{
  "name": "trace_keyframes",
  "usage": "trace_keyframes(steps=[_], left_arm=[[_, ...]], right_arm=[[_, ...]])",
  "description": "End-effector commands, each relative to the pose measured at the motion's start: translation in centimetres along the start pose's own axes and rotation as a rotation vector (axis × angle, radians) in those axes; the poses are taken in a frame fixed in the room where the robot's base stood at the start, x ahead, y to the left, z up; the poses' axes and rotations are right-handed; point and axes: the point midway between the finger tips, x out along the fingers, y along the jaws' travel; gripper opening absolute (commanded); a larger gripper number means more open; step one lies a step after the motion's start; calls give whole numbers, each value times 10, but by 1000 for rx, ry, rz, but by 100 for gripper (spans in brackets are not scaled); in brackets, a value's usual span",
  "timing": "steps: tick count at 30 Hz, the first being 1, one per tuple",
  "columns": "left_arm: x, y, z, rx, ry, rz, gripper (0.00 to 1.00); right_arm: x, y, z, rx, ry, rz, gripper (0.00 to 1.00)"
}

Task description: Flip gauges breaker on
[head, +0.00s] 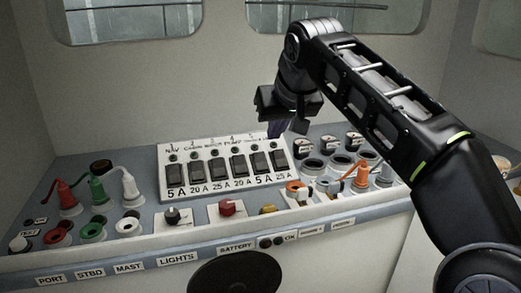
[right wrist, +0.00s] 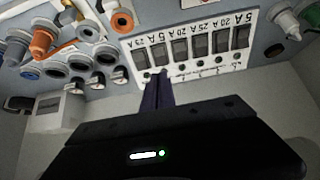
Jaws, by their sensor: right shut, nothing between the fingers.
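The white breaker panel (head: 225,187) sits on the sloped console with a row of several dark rocker switches. Amp labels run below them and small name labels above; I cannot read which one says gauges. The rightmost switch (head: 280,160) is marked 25 A, and the one beside it (head: 259,163) 5 A. My right gripper (head: 276,130) is shut and empty, pointing down at the panel's upper right edge. In the right wrist view its fingers (right wrist: 157,82) overlap the name-label edge near the panel's 25 A end (right wrist: 141,60). Contact cannot be told. My left gripper is out of view.
Coloured plugs and sockets (head: 97,190) fill the console left of the panel. Round gauges (head: 328,142) and orange plugs (head: 361,175) stand close on the right. A black knob (head: 172,215) and a red knob (head: 227,207) lie in front. The wall behind is bare below the windows.

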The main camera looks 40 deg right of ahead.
Motion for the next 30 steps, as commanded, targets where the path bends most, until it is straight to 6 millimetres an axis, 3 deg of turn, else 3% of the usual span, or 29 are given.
trace_keyframes(steps=[5, 11, 24, 30], left_arm=[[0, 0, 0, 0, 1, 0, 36], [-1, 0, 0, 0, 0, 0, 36], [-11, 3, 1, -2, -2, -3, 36], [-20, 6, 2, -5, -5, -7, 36]], right_arm=[[3, 0, 0, -1, -1, 0, 0], [21, 0, 0, -1, -3, 0, 0], [104, 0, 0, 0, -5, -1, 0], [129, 0, -10, 0, -3, -1, 0]])
